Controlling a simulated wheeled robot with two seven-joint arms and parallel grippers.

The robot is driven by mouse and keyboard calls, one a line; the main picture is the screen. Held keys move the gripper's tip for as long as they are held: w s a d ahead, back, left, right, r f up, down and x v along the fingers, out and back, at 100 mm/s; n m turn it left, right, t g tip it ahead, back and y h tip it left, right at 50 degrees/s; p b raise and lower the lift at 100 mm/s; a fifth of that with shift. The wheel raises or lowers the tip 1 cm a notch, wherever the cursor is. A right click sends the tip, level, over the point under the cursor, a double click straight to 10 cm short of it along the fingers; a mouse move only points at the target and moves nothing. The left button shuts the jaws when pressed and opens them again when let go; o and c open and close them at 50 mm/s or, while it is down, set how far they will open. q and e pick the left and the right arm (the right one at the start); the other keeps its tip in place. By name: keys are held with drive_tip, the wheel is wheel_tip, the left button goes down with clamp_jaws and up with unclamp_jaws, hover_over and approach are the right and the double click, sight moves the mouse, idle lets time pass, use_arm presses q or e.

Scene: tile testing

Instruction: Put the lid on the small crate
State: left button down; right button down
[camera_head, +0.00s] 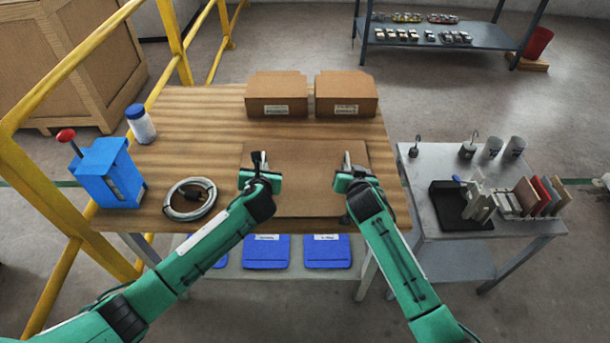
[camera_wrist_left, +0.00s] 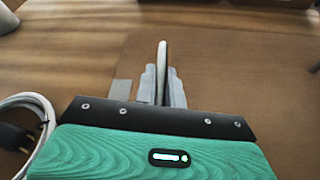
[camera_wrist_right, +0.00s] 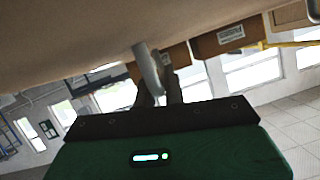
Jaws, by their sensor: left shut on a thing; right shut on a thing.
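A flat brown panel (camera_head: 305,180), which I take for the lid, is at the front middle of the wooden table. My left gripper (camera_head: 257,164) is shut on a thin upright handle at the panel's left side; the pale handle (camera_wrist_left: 163,56) stands between its fingers in the left wrist view. My right gripper (camera_head: 347,166) is shut on a matching handle at the right side; that grey handle (camera_wrist_right: 148,68) shows in the right wrist view. I cannot make out a small crate; anything under the panel is hidden, and I cannot tell how high the panel sits.
Two cardboard boxes (camera_head: 277,95) (camera_head: 346,96) stand at the table's back. A coiled cable (camera_head: 173,207), a blue box with a red-knobbed lever (camera_head: 106,174) and a blue-capped bottle (camera_head: 141,125) are on the left. A grey side table (camera_head: 425,160) with tiles and weights stands right.

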use_arm(q)
drive_tip(key=shift+r, duration=0.2)
use_arm(e)
drive_tip(key=shift+r, duration=0.2)
